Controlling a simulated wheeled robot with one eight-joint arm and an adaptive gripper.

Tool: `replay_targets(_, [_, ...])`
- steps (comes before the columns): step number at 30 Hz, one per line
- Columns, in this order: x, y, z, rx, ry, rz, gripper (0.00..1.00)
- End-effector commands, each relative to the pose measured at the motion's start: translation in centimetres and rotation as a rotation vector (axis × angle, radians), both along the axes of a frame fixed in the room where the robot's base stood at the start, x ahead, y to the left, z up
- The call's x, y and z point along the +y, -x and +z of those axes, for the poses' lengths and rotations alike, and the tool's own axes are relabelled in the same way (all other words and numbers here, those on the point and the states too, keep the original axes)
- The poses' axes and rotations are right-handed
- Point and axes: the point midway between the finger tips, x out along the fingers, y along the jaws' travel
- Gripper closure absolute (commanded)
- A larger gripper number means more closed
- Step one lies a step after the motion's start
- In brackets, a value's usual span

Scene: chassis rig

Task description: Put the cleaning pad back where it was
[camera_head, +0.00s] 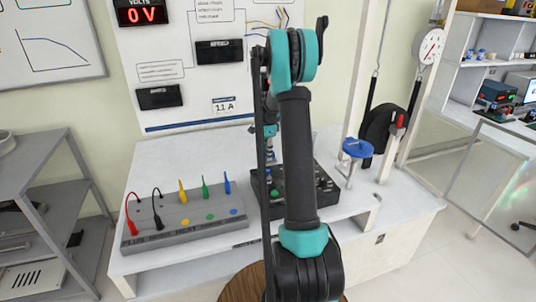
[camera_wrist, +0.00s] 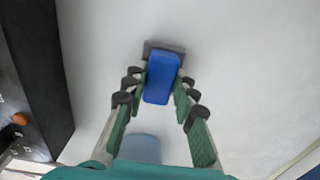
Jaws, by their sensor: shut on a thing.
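The cleaning pad (camera_wrist: 161,78), a blue block with a grey part (camera_wrist: 150,47) at its far end, sits between the fingers of my gripper (camera_wrist: 160,84) in the wrist view. The fingers close on its two sides. Pale white surface shows around the pad; I cannot tell whether the pad touches it. In the head view my arm hides most of the gripper, and I cannot make out the pad there.
A black box (camera_head: 322,190) stands on the white bench (camera_head: 165,152) behind my arm. Left of it is a grey board (camera_head: 178,232) with coloured plugs and leads. A blue-topped stand (camera_head: 357,148) is at the right. A dark object (camera_wrist: 35,75) fills the wrist view's left edge.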

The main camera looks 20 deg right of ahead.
Motion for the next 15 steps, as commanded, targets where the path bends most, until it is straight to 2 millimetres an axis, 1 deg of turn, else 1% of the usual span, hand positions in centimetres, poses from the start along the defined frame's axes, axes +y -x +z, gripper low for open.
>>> replay_targets(1, [0.00, 0.01, -0.28, 0.000, 0.000, 0.000, 1.00])
replay_targets(11, [0.00, 0.02, -0.57, 0.000, 0.000, 0.000, 1.00])
replay_targets(12, [0.01, 0.03, -0.55, 0.000, 0.000, 0.000, 0.70])
replay_targets(15, [0.01, 0.02, -0.54, 0.000, 0.000, 0.000, 0.57])
